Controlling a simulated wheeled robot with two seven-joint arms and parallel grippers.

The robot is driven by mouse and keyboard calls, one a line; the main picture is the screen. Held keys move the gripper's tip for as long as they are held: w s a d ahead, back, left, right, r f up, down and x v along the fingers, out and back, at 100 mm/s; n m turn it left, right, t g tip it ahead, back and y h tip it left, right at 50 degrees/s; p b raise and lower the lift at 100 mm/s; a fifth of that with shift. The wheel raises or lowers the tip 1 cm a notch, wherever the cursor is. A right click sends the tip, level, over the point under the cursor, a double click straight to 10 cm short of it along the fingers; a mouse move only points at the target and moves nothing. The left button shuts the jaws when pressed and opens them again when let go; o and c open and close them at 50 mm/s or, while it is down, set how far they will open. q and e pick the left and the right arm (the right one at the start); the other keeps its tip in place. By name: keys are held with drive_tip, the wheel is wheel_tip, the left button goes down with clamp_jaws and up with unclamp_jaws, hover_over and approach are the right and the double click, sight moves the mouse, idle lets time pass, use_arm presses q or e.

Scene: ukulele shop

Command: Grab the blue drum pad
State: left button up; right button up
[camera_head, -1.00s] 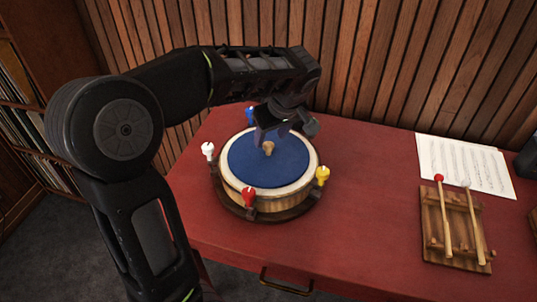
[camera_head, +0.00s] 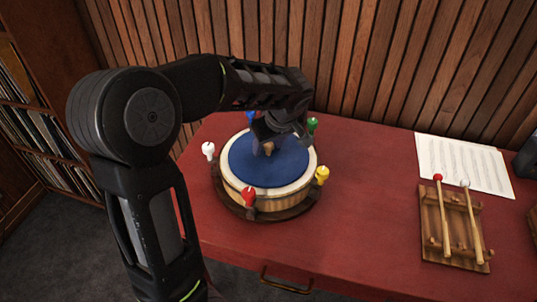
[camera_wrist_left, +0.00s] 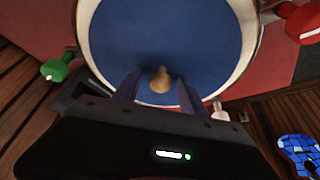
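The round blue drum pad (camera_head: 268,166) lies on top of a wooden drum (camera_head: 265,202) on the red table. A small wooden knob (camera_head: 269,148) stands up from the pad's middle. My left gripper (camera_head: 265,146) is over the pad at the knob. In the left wrist view, the blue pad (camera_wrist_left: 165,40) fills the top middle. There the open fingers of my left gripper (camera_wrist_left: 158,90) stand on either side of the knob (camera_wrist_left: 160,79), with gaps beside it. My right gripper is not in view.
Red (camera_head: 249,197), yellow (camera_head: 322,175), white (camera_head: 208,150), green (camera_head: 312,124) and blue (camera_head: 250,115) pegs surround the drum. A wooden rack (camera_head: 455,230) with two mallets and a music sheet (camera_head: 465,163) lie at right. The table between drum and rack is clear.

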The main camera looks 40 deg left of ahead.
use_arm(q)
clamp_jaws()
idle(0.3)
idle(0.3)
